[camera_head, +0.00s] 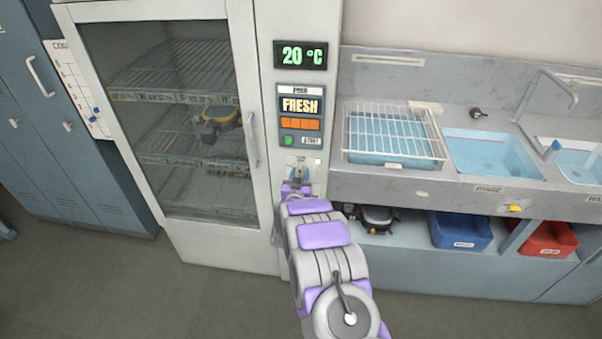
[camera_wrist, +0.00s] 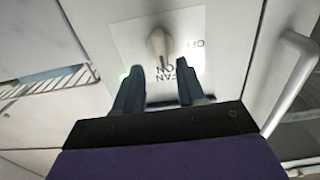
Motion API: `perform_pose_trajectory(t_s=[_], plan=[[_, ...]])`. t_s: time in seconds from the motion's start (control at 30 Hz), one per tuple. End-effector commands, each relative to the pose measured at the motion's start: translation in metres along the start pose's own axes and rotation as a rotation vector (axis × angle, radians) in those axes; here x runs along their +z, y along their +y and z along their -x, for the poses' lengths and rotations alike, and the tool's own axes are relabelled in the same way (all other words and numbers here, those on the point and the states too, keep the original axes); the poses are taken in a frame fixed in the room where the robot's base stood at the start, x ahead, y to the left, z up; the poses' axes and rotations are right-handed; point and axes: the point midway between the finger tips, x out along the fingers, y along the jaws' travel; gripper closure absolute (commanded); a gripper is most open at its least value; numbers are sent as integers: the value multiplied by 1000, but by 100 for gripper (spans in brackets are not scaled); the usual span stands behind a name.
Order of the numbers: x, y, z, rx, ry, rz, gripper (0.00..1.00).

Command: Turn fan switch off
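The fan switch (camera_wrist: 158,42) is a pale, rounded lever on a white plate (camera_wrist: 125,32), in the upper middle of the wrist view. In the head view the switch plate (camera_head: 312,170) sits on the cabinet's control column, partly hidden by my gripper (camera_head: 297,187). In the wrist view my gripper (camera_wrist: 159,68) is open, its two dark fingers apart with nothing between their tips. The lever stands just beyond the fingertips, roughly centred between them; I cannot tell whether they touch.
A glass-door drying cabinet (camera_head: 240,20) with wire racks stands left of the switch; its door handle (camera_wrist: 292,80) shows near my gripper in the wrist view. A sink counter (camera_head: 400,185) with a wire rack is on the right. Open floor (camera_head: 220,300) lies below.

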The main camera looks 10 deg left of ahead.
Motion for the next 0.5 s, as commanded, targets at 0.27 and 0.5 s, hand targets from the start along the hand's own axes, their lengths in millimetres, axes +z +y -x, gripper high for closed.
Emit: perform_pose_trajectory(t_s=[0.27, 0.5], plan=[[1, 0, -20, 0, -1, -1, 61], [0, 4, -23, 0, -1, -4, 61]])
